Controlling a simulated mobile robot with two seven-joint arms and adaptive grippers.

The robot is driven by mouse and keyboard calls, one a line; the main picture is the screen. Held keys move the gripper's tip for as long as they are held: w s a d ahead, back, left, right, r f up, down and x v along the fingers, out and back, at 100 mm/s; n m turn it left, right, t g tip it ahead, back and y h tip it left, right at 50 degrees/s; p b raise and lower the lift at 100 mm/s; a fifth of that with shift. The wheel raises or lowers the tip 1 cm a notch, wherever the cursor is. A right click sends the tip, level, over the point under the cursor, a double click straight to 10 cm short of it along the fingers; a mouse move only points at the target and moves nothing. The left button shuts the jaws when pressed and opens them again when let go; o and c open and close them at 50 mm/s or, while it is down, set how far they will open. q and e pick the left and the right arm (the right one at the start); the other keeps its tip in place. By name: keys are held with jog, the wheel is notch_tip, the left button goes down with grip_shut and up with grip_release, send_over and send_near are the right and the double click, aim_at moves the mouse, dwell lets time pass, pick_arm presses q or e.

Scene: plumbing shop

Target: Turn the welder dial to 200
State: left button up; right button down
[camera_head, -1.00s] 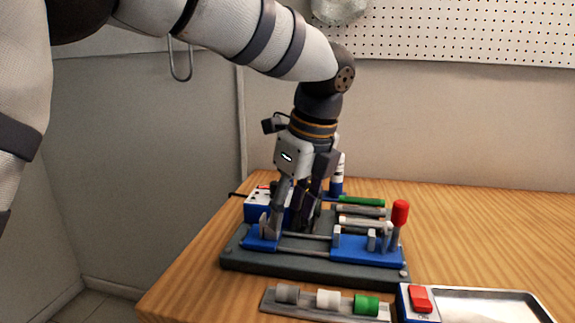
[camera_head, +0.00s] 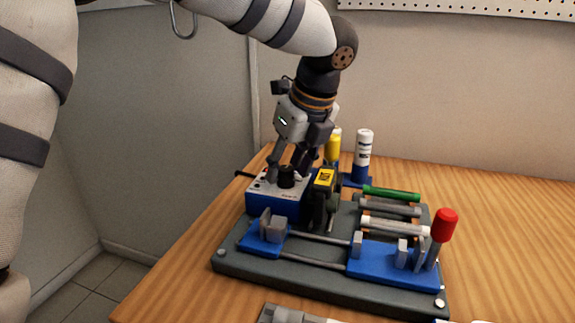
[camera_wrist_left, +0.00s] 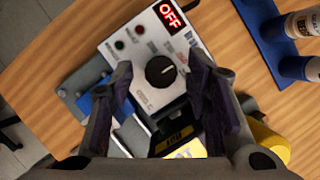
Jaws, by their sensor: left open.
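The welder (camera_head: 273,200) is a blue box with a pale top panel, at the back left of the grey base in the head view. Its black round dial (camera_head: 287,178) stands up from the top. In the left wrist view the dial (camera_wrist_left: 161,73) carries a white pointer mark aimed up and to the right. A red display reading OFF (camera_wrist_left: 169,14) sits above it. The small scale print is unreadable. My left gripper (camera_head: 289,158) is open above the panel, pointing down. In the wrist view its fingers lie either side of the dial, with gaps. My right gripper is out of view.
A black tool with a yellow label (camera_head: 325,180) stands close right of the welder. A blue clamp (camera_head: 385,268) with a red-handled lever (camera_head: 444,226) and several pipes are to the right. Yellow (camera_head: 334,146) and white (camera_head: 363,157) bottles stand behind. The table's right side is clear.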

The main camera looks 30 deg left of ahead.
pick_arm(q)
jog(key=shift+w+a+f, duration=0.1)
jog(key=shift+f, duration=0.05)
grip_shut()
jog(key=n+g, duration=0.1)
jog(key=n, duration=0.2)
jog(key=shift+w+n+y, duration=0.15)
jog(key=shift+n+y, duration=0.15)
jog(key=shift+n, duration=0.1)
jog(key=n+g, duration=0.1)
jog(key=n, duration=0.2)
jog(key=shift+w+f+n+g, duration=0.1)
jog(key=shift+n+g, duration=0.2)
jog(key=shift+g, duration=0.1)
jog(key=n, duration=0.2)
jog(key=n+g+h+b, duration=0.1)
jog(key=n, duration=0.1)
jog(key=shift+w+n+g, duration=0.1)
jog(key=shift+n+g, duration=0.2)
jog(key=shift+a+n+g+h+b, duration=0.1)
jog(key=shift+n+g+h+b, duration=0.4)
jog(key=shift+n, duration=1.3)
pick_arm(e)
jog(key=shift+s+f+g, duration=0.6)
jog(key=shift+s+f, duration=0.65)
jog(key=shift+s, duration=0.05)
